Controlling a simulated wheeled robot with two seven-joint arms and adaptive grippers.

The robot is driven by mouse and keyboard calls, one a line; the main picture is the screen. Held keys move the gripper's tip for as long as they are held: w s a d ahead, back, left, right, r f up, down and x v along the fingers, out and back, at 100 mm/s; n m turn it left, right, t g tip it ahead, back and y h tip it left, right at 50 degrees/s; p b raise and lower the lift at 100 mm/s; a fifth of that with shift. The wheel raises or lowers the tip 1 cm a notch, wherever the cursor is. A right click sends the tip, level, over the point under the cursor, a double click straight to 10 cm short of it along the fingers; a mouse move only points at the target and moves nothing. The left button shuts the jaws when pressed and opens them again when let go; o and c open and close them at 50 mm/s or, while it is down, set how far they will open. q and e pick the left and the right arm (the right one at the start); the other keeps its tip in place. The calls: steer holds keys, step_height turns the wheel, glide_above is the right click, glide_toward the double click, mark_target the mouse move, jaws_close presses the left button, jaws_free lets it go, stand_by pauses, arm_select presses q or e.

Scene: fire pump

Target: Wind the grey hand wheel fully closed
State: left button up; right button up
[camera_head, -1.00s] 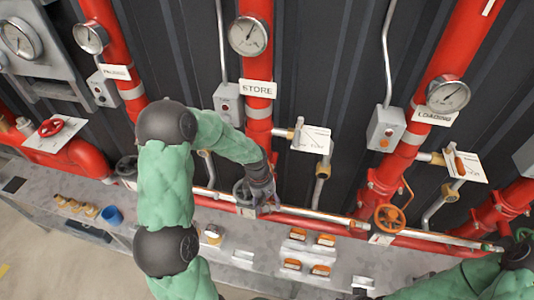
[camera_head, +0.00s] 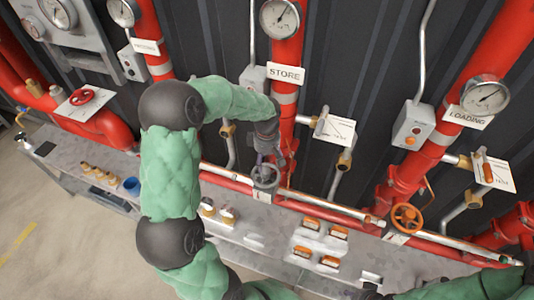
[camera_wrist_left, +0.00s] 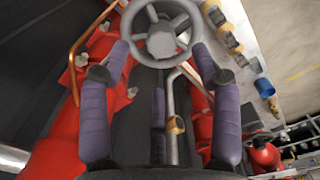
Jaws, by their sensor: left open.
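My left gripper (camera_head: 270,158) is just above the wheel in the head view. Its two purple fingers are spread open in the wrist view, one on each side of the wheel's lower rim (camera_wrist_left: 160,50). I cannot tell whether they touch the rim.
An orange hand wheel (camera_head: 407,217) is to the right and a red one (camera_head: 80,97) at far left. The STORE sign (camera_head: 286,74) hangs on a red pipe. The grey bench (camera_head: 265,222) below carries orange-topped blocks, brass fittings and a blue cup (camera_head: 131,186).

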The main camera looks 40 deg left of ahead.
mark_target(267, 172)
arm_select(q)
steer(key=shift+f, duration=3.05)
jaws_close()
steer(key=m, duration=0.5)
steer(key=shift+s+p, duration=0.2)
steer(key=shift+p, duration=0.15)
steer(key=shift+d+f+m, duration=0.1)
steer(key=shift+f+m, duration=0.05)
steer(key=shift+m, duration=1.45)
